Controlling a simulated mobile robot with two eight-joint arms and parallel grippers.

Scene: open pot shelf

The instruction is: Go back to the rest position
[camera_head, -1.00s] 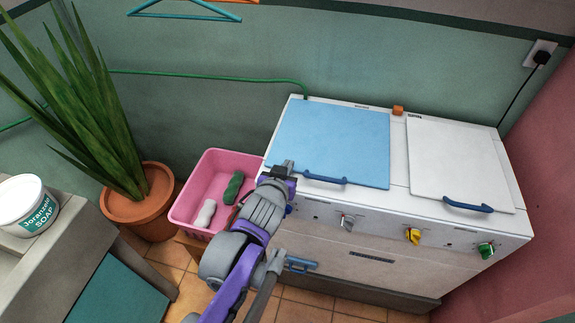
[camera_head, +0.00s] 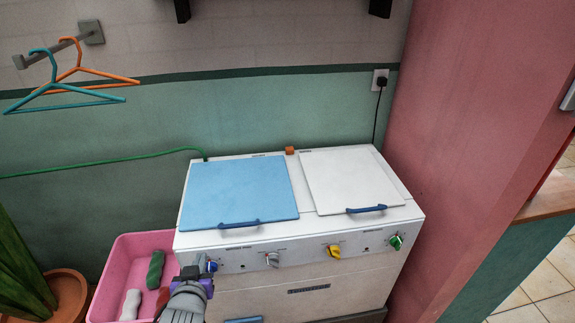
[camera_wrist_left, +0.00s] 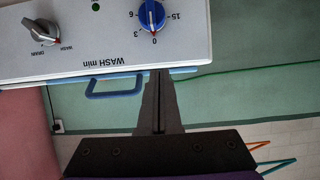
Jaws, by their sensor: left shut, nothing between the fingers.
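My left gripper (camera_head: 196,271) is low in the head view, at the front left corner of the white washing machine (camera_head: 355,262), close by its blue knob (camera_head: 212,266). In the left wrist view its dark fingers (camera_wrist_left: 160,78) are together with nothing between them. The blue knob (camera_wrist_left: 152,14) and the "WASH min" panel (camera_wrist_left: 100,50) show upside down above the fingertips. I cannot tell whether the fingers touch the machine. My right gripper is in neither view.
The blue lid (camera_head: 238,190) and white lid (camera_head: 350,180) are both down. A pink basket (camera_head: 112,265) with a green and a white item stands left of the machine, beside a potted plant (camera_head: 66,292). Hangers (camera_head: 75,82) hang upper left. A pink wall (camera_head: 465,130) bounds the right.

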